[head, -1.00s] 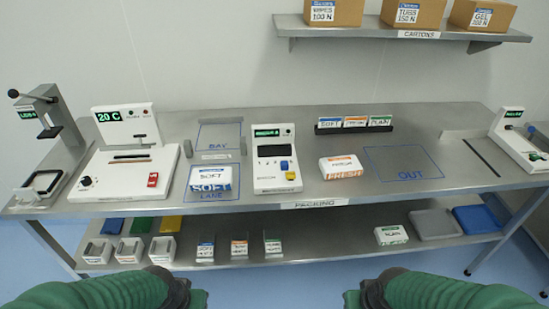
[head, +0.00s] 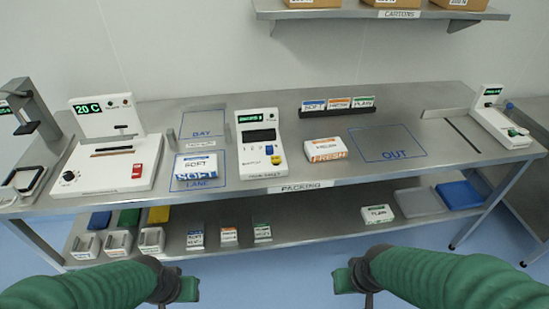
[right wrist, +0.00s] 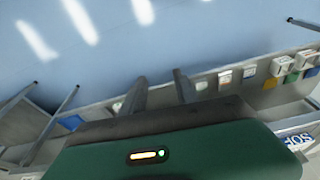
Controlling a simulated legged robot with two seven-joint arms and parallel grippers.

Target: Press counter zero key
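The white counter unit (head: 258,150) stands mid-table, with a green-lit display (head: 257,117) at its top and a dark window below. Its keys are small: a blue key (head: 270,150) and a yellow key (head: 277,159) at the lower right. Their labels are too small to read, so I cannot tell which is the zero key. My left gripper (head: 186,289) and right gripper (head: 343,281) are both in front of the table, low in the head view and apart from the unit. In the right wrist view, my right gripper (right wrist: 160,88) has its fingers apart with nothing between them. The left fingers' opening is unclear.
A SOFT pack (head: 196,165) lies left of the unit, and a FRESH pack (head: 325,149) lies right. A white 20 C machine (head: 105,165) is farther left. A card rack (head: 338,110) stands behind. The OUT area (head: 387,142) is clear. A lower shelf (head: 300,236) holds bins and packs.

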